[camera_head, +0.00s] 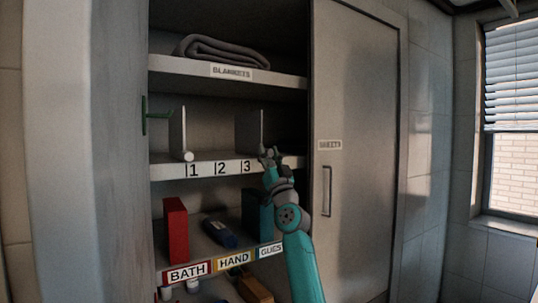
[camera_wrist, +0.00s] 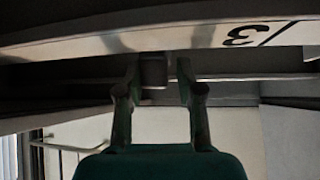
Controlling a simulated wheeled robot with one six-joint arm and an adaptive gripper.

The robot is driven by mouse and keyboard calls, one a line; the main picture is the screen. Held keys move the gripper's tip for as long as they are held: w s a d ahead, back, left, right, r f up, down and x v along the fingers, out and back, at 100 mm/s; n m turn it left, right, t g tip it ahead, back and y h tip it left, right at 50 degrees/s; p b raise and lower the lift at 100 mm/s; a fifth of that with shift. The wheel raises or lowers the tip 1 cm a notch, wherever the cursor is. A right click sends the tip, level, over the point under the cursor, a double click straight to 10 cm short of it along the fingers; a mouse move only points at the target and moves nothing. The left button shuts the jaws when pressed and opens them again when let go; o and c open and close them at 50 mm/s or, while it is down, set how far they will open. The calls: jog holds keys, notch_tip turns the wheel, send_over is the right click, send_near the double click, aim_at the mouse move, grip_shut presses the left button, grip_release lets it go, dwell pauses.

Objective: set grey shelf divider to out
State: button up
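A grey shelf divider (camera_head: 249,131) stands upright on the middle shelf, near the number 3. A second, paler divider (camera_head: 183,132) with a light round knob at its front foot stands above the number 1. My gripper (camera_head: 268,156) is at the shelf's front edge, at the foot of the right-hand divider. In the wrist view my gripper (camera_wrist: 160,82) has its two fingers apart, on either side of a small grey block (camera_wrist: 153,71). A gap shows between the block and the right finger. The gripper hides the divider's front foot in the head view.
The numbered shelf edge (camera_head: 220,168) runs just beside my gripper. A closed door panel (camera_head: 356,120) stands to the right. Below, a lower shelf holds a red box (camera_head: 175,231) and a dark blue item (camera_head: 219,234). A folded blanket (camera_head: 220,50) lies above.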

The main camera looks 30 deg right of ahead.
dwell(0.3)
jog(key=v, duration=1.2)
dwell(0.3)
